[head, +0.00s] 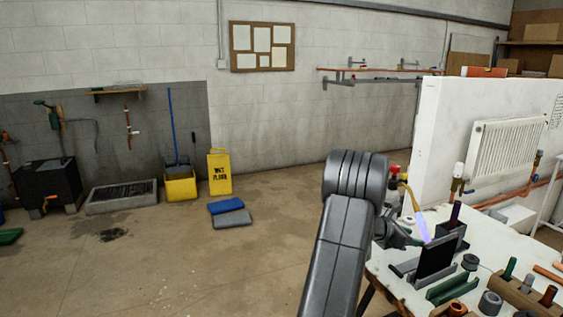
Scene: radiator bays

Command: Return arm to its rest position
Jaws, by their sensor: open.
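My arm (345,225) rises from the bottom edge in the head view, dark grey, and bends at a thick ribbed joint. My gripper (405,238) is partly hidden behind the arm, over the left edge of the workbench. It is open, and I see nothing held between its jaws. Just beyond it is a yellow torch-like tool (411,199) with a pale violet flame (423,227). I cannot tell whether the gripper touches it.
The workbench (400,285) at right holds a black upright stand (436,260), pipe pieces and a wooden peg rack (515,300). A white partition with a radiator (503,147) stands behind. Floor at left is open, with a yellow wet-floor sign (219,173) and blue pad (225,206).

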